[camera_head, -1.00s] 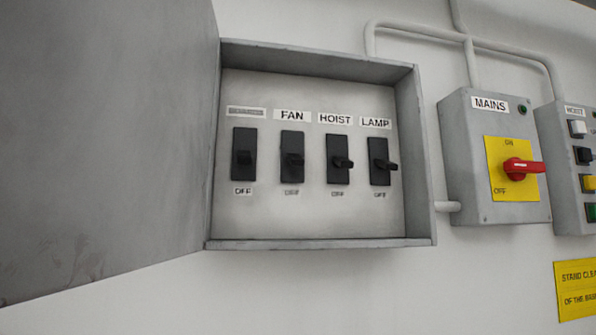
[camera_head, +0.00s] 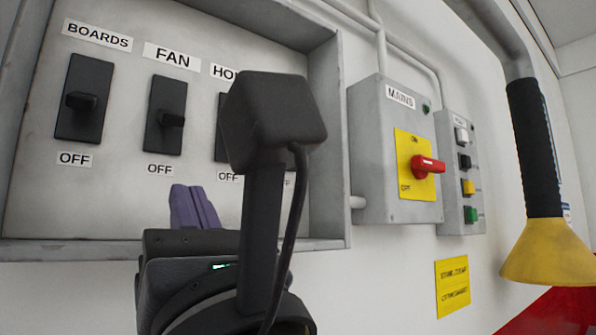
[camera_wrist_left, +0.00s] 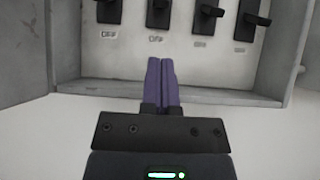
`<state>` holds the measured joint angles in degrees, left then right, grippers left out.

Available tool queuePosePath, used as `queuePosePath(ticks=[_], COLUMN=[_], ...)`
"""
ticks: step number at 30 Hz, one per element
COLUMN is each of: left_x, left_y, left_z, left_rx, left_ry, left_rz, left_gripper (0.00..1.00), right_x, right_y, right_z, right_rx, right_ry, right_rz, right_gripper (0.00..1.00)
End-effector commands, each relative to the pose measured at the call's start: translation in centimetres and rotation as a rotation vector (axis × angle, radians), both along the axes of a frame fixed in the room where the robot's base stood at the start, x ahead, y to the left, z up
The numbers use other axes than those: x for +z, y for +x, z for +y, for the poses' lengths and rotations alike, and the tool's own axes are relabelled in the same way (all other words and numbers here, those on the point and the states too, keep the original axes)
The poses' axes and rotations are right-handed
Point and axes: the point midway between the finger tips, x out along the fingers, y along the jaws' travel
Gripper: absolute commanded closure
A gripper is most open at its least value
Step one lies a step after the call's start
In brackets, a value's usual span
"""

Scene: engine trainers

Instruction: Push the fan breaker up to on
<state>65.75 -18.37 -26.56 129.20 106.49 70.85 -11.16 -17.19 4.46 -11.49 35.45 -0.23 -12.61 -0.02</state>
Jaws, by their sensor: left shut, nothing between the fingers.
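The fan breaker (camera_head: 165,115) is a black switch under the FAN label (camera_head: 171,57) in the open grey breaker box. My left gripper (camera_head: 193,190) has purple fingers, closed together and empty. They point up, below and slightly right of the fan breaker, apart from it in the picture. The left wrist view shows the fingertips (camera_wrist_left: 160,62) just below the fan breaker's OFF label. My right gripper does not show.
The boards breaker (camera_head: 84,100) stands left of the fan breaker. The hoist breaker (camera_head: 222,128) is right of it, partly hidden by my wrist. The box's bottom lip (camera_head: 70,250) runs below the breakers. The mains box (camera_head: 375,150) is farther right.

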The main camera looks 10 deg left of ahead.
Motion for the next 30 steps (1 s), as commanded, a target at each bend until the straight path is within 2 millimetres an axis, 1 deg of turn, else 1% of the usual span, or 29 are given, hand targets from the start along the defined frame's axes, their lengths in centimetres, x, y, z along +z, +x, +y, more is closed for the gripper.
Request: queuePosePath(ticks=[4, 7, 15, 19, 24, 30], left_x=[0.1, 0.8, 4.4, 5.7, 6.3, 6.3], left_y=[0.1, 0.5, 3.2, 4.2, 5.0, 5.1], left_z=[0.1, 0.6, 3.8, 5.0, 5.9, 6.0], left_rx=[0.003, 0.006, 0.008, 0.007, 0.005, 0.004], left_ry=[0.0, 0.001, 0.001, 0.002, 0.0, 0.0], left_rz=[0.0, 0.0, 0.0, -0.001, 0.0, 0.0], left_gripper=[1.0, 1.0, 1.0, 1.0, 1.0, 1.0], right_x=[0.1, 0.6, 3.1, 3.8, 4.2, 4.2], right_y=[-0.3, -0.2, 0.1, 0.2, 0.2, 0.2], right_z=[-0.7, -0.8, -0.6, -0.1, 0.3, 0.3], right_rx=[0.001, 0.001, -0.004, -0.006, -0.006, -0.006], right_ry=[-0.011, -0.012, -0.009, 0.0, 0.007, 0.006], right_rz=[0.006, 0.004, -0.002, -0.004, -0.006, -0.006], right_gripper=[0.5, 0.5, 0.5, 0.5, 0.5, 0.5])
